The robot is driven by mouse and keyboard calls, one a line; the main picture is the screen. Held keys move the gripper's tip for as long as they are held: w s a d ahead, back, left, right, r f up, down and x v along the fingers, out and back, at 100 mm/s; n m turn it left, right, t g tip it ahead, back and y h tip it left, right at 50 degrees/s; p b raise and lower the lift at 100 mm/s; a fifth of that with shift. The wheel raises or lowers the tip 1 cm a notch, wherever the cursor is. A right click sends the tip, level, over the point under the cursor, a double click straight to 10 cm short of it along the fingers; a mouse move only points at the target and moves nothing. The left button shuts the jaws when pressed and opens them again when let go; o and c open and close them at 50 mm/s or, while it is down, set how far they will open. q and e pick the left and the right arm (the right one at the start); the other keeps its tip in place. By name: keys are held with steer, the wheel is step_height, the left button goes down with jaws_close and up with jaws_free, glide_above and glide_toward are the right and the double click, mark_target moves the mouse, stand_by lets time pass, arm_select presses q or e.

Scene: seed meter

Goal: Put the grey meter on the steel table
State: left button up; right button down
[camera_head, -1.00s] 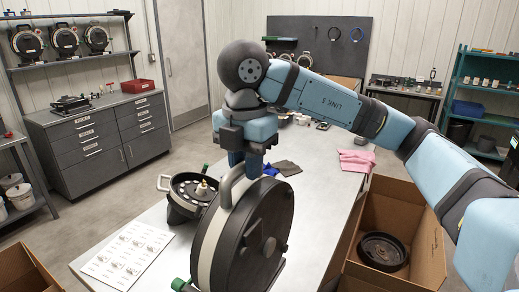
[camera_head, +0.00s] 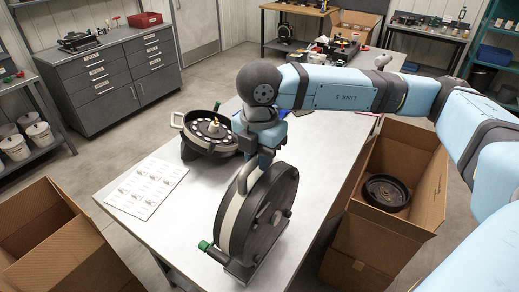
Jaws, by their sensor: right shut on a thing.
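The grey meter (camera_head: 264,217), a dark round disc housing with a pale rim, a loop handle on top and a green knob at its foot, is upright over the near part of the steel table (camera_head: 322,155). My right gripper (camera_head: 252,165) comes down from above and is shut on its handle. The meter's foot is at or very close to the tabletop; I cannot tell if it bears weight. My left gripper is not in view.
An open meter (camera_head: 207,131) with a handle sits just behind, left of the held one. A printed sheet (camera_head: 147,188) lies at the table's left edge. Cardboard boxes stand at left (camera_head: 62,240) and right (camera_head: 425,205), the right one holding a black round part (camera_head: 386,192).

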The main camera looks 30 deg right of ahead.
steer(key=shift+f+p, duration=0.45)
steer(key=shift+f, duration=1.4)
steer(key=shift+f, duration=0.15)
steer(key=c, duration=1)
jaws_free()
steer(key=shift+s, duration=0.1)
